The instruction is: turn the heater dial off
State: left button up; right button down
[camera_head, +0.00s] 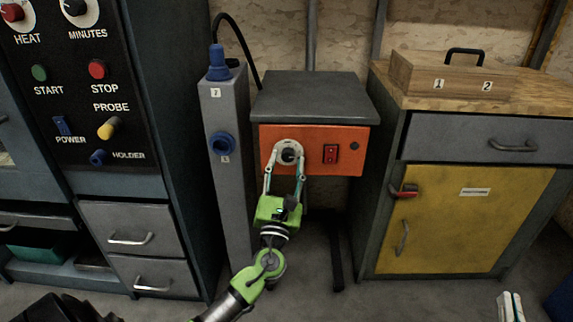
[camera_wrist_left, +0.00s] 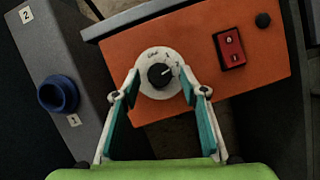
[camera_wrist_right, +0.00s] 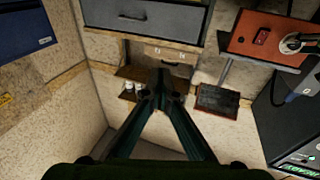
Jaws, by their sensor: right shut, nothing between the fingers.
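The heater dial is a black knob (camera_wrist_left: 160,75) with a pale pointer mark on a round white plate on the orange panel (camera_head: 268,134). In the left wrist view the mark points up and right; most of the plate's lettering is too small to read. My left gripper (camera_head: 287,158) is open in front of the dial. In the left wrist view its fingertips (camera_wrist_left: 162,88) stand on either side of the plate, with clear space between each finger and the knob. My right gripper (camera_wrist_right: 160,85) is shut and empty, away from the heater. Its tip shows at the head view's lower right.
A red switch (camera_head: 330,154) sits right of the dial. A grey post (camera_head: 230,180) with blue fittings stands at left. A control panel (camera_head: 75,80) with a red HEAT knob (camera_head: 14,12) is further left. A yellow-door cabinet (camera_head: 455,225) stands right, with a wooden box on top.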

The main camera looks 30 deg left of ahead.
pick_arm(q)
jog(key=shift+w+a, duration=0.1)
jog(key=shift+w, duration=0.05)
jog(key=c, duration=1.1)
jog(key=shift+c, duration=0.2)
